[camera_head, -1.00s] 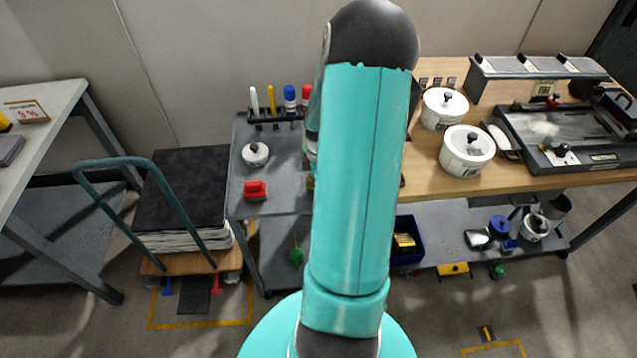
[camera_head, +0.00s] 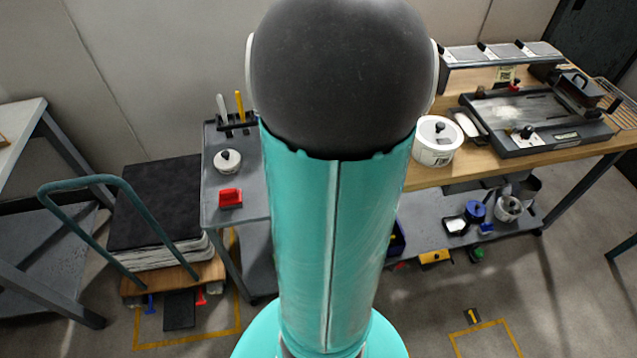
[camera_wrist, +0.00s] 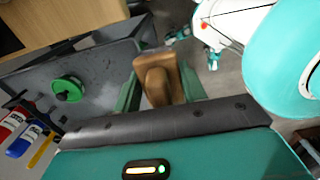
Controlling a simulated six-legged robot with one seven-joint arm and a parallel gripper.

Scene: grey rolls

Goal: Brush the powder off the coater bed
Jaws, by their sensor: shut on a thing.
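The coater bed (camera_head: 467,107) is a dark, framed tray on the wooden bench at the right of the head view. A pale, powdery smear (camera_head: 520,105) shows on its surface. My gripper (camera_wrist: 160,80) is in the wrist view, with a green finger on each side of a brown wooden piece (camera_wrist: 157,82). It is shut on this piece, which looks like a brush handle; no bristles show. The piece is over the grey cart top, away from the bed. In the head view my own arm hides the gripper.
The grey cart (camera_head: 210,185) holds a white lidded pot (camera_head: 227,161), a red block (camera_head: 230,198) and upright pens. A white pot (camera_head: 437,142) and a scoop-like white thing (camera_head: 466,125) stand left of the bed.

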